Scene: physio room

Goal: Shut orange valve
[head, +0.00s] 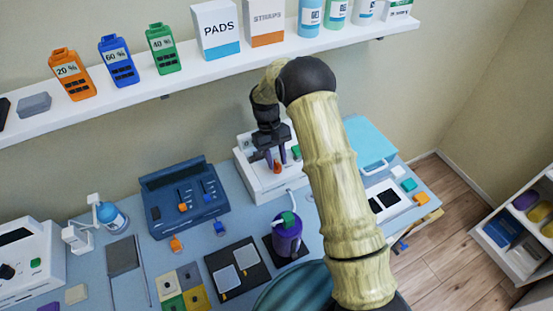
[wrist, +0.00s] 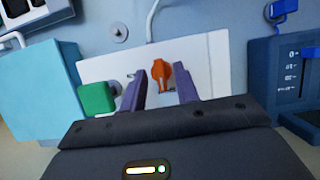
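The orange valve (head: 277,167) is on the white device (head: 246,178) at the back of the table, just below my gripper in the head view. In the wrist view the orange valve (wrist: 158,75) shows between and beyond the two purple fingers of my gripper (wrist: 160,80). The fingers are apart, with a gap on both sides of the valve, and do not appear to touch it. A green valve (wrist: 97,98) sits on the same white panel, left of the fingers in the wrist view. In the head view the arm hides part of the device.
A dark blue unit with sliders (head: 180,197) stands left of the device. A light blue box (head: 368,140) stands right. A purple canister (head: 287,242) stands in front. A shelf (head: 150,88) with bottles and boxes runs above. My arm spans the table's middle.

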